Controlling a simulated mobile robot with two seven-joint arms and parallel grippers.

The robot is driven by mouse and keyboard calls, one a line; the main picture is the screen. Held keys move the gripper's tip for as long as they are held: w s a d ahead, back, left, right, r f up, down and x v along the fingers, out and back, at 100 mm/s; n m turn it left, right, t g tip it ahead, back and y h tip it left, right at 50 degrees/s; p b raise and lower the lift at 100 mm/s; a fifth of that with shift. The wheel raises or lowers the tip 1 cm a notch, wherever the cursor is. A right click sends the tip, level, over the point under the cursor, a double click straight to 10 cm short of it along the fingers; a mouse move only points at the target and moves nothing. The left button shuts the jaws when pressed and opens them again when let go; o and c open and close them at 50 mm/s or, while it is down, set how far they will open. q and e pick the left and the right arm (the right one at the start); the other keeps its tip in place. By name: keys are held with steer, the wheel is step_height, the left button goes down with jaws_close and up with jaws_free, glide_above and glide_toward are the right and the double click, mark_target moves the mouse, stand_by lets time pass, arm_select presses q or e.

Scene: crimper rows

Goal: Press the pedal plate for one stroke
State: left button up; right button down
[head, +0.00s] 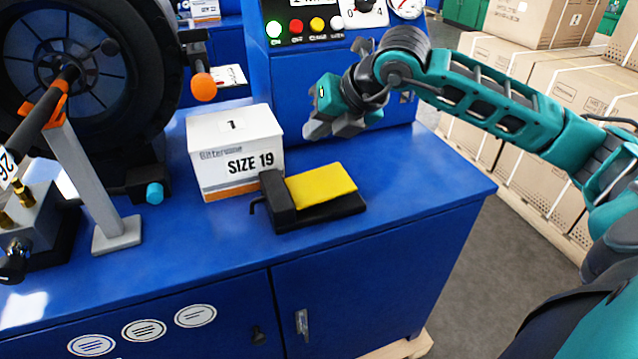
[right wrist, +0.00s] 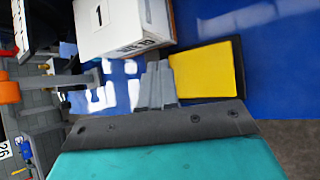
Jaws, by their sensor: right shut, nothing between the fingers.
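The pedal has a yellow plate (head: 321,185) on a black base (head: 345,208), with a black block at its left end. It rests on the blue bench top (head: 420,190). My right gripper (head: 316,131) is above and behind the pedal in the head view, apart from it. Its fingers are shut and empty. In the right wrist view the shut fingers (right wrist: 157,84) are seen beside the yellow plate (right wrist: 203,72), which lies to their right. My left gripper is not in view.
A white box marked SIZE 19 (head: 235,150) stands left of the pedal. A control panel with coloured buttons (head: 305,25) rises behind. A wheel-like reel (head: 75,60) and a grey post (head: 90,185) stand at left. Bench top right of the pedal is clear.

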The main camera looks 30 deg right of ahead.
steer(key=b, duration=0.5)
glide_above(322, 185)
step_height(322, 185, down, 7)
steer(key=shift+a+f, duration=0.1)
steer(key=shift+f+b, duration=0.3)
steer(key=shift+b, duration=0.1)
steer(key=shift+f, duration=0.15)
arm_select(q)
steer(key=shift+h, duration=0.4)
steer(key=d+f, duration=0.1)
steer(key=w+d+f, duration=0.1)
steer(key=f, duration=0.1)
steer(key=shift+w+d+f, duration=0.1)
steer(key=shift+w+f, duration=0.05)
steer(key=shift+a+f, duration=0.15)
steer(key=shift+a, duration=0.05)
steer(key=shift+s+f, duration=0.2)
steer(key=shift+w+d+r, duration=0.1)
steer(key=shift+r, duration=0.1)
steer(key=shift+b, duration=0.3)
